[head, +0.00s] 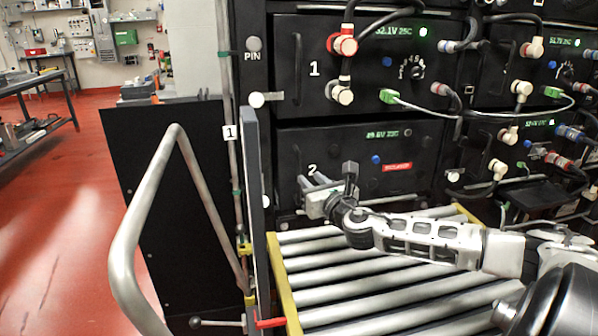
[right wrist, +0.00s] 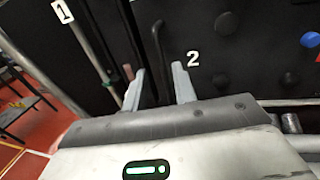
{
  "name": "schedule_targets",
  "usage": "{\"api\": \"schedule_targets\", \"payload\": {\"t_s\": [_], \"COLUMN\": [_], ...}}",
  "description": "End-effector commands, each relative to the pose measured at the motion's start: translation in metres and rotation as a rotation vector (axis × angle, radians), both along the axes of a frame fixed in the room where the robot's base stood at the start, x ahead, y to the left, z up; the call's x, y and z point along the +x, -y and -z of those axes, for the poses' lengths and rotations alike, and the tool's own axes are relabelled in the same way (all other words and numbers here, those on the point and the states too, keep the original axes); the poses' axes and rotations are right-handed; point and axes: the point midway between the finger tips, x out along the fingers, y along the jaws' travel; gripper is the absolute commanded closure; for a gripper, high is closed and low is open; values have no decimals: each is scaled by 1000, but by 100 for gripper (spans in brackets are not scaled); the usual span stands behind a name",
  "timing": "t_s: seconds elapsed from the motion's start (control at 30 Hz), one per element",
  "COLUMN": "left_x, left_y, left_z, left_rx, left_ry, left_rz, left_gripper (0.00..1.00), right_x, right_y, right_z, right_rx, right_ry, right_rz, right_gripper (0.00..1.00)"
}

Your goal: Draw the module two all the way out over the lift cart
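Module two (head: 345,150) is the black drawer marked 2, below module one. It has a green readout, a blue button and a red label, and its front appears flush with the rack. Its dark upright handle (right wrist: 157,40) is at the left of its front. My right gripper (head: 311,181) is in front of the module's lower left, pointing at the handle. In the right wrist view its fingers (right wrist: 158,70) are apart, with the handle showing in the gap; I see no contact. The lift cart's roller bed (head: 375,275) lies below and in front. My left gripper is out of view.
Module one (head: 300,70) above carries red, white and green cable plugs. More cabled modules (head: 530,150) stand at the right. The cart's bent metal handle (head: 150,210) and black panel (head: 130,150) stand at the left. The rollers carry nothing.

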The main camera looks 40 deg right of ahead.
Motion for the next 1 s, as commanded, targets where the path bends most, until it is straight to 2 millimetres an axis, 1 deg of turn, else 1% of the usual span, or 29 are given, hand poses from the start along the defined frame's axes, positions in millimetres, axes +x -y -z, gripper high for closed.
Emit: {"api": "schedule_targets", "payload": {"t_s": [0.03,0.2,0.4,0.6,0.9,0.97,1.0], "left_x": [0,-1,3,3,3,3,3], "left_y": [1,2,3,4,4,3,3], "left_z": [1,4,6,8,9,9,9], "left_rx": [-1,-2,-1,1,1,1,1], "left_ry": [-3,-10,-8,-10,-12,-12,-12], "left_rz": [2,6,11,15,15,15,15], "left_gripper": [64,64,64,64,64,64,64], "right_x": [9,35,61,73,74,74,74], "right_y": [4,12,20,23,23,24,24], "right_z": [-1,-1,0,0,0,0,0], "right_rx": [2,3,3,2,0,0,0], "right_ry": [6,4,3,1,-1,0,0], "right_rz": [4,4,3,0,-1,0,0], "right_gripper": [73,73,73,73,73,89,100]}}
